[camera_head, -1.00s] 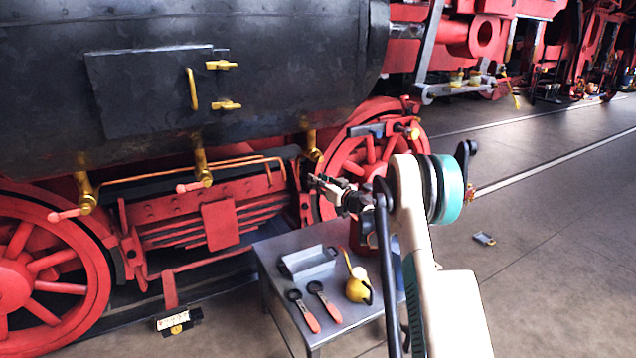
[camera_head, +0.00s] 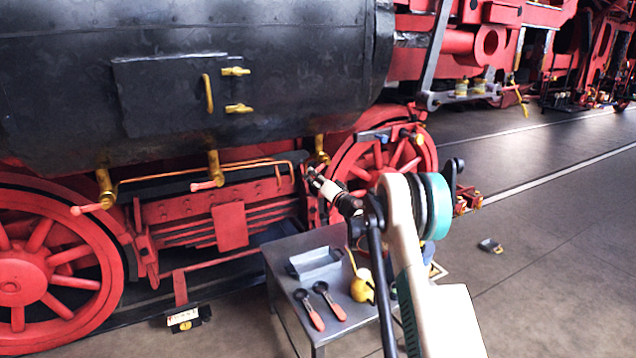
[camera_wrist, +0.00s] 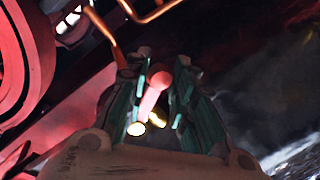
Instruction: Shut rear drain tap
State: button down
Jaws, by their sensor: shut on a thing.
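Three brass drain taps hang under the black boiler casing: a left one (camera_head: 105,188), a middle one (camera_head: 214,168) and a right one (camera_head: 320,147). The left and middle taps have red-tipped levers pointing left. My gripper (camera_head: 313,177) is at the right tap, just below its brass body, and hides its lever. In the wrist view, a red lever (camera_wrist: 152,97) with a rounded end lies between the green-sided fingers of my gripper (camera_wrist: 154,85), which is shut on it. Shiny brass (camera_wrist: 136,128) shows behind the lever.
A grey metal table (camera_head: 285,262) stands below my arm with a tray (camera_head: 316,262), two red-handled tools (camera_head: 311,312) and a yellow oil can (camera_head: 361,288). Red spoked wheels (camera_head: 45,265) flank the taps. A copper pipe (camera_head: 200,170) runs close behind. Floor at right is mostly clear.

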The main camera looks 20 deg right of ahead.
jog(key=shift+a+r+m+t+h+p, duration=0.2)
jog(key=shift+r+m, duration=0.5)
jog(key=shift+m, duration=0.55)
jog(key=shift+a+r+m+t+h+p, duration=0.15)
jog(key=shift+a+r+m+h, duration=0.15)
jog(key=shift+r+m, duration=0.7)
jog(key=shift+a+r+m+t+h+p, duration=0.2)
jog(key=shift+r+m+h, duration=0.15)
jog(key=shift+m, duration=1.2)
jog(key=shift+r, duration=0.1)
jog(key=c, duration=1.3)
grip_release()
jog(key=shift+c, duration=0.2)
jog(key=v, duration=1.2)
jog(key=shift+r, duration=0.1)
